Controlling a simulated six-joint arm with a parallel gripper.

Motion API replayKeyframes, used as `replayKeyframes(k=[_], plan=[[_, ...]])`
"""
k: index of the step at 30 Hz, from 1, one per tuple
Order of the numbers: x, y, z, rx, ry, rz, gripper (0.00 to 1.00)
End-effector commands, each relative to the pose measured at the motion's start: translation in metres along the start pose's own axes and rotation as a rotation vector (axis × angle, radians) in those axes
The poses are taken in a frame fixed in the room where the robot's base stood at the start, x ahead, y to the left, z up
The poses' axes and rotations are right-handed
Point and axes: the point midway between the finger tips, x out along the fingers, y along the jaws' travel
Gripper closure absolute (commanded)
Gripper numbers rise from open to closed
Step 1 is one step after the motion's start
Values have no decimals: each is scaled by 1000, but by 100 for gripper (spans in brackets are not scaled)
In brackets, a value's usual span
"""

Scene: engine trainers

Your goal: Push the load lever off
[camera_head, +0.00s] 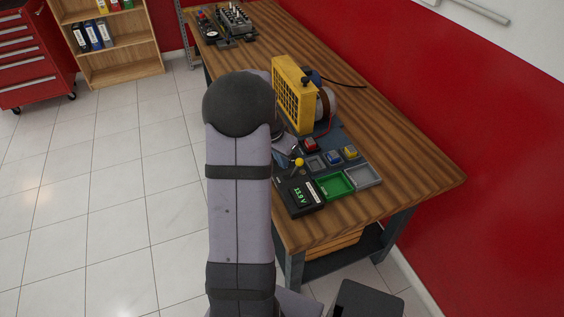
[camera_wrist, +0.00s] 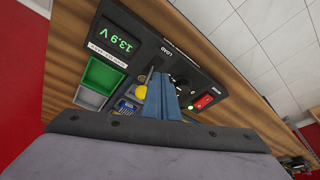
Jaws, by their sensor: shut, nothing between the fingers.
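The load lever is a short stem with a yellow ball knob (camera_head: 299,162) on the dark control panel (camera_head: 291,189). In the wrist view the yellow knob (camera_wrist: 141,93) and its stem show just left of my gripper (camera_wrist: 161,82), close beside it; I cannot tell whether they touch. The word LOAD is printed on the panel near the stem. My gripper's blue fingers are shut together with nothing between them, tips pointing at the panel. In the head view my arm mostly hides the gripper. The panel's green display (camera_wrist: 117,43) reads 13.9 V.
A red rocker switch (camera_wrist: 204,102) and a black knob (camera_wrist: 180,84) sit right of the fingers in the wrist view. A green tray (camera_head: 334,185) and a grey tray (camera_head: 362,176) lie beside the panel. A yellow-framed engine unit (camera_head: 293,95) stands behind on the wooden bench (camera_head: 415,165).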

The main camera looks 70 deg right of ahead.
Motion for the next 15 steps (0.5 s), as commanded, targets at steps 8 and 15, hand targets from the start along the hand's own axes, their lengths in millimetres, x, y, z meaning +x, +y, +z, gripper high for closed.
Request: replayKeyframes(k=[8,15], plan=[[-22,0,-7,0,1,-1,100],[-37,0,-12,0,0,-1,100]])
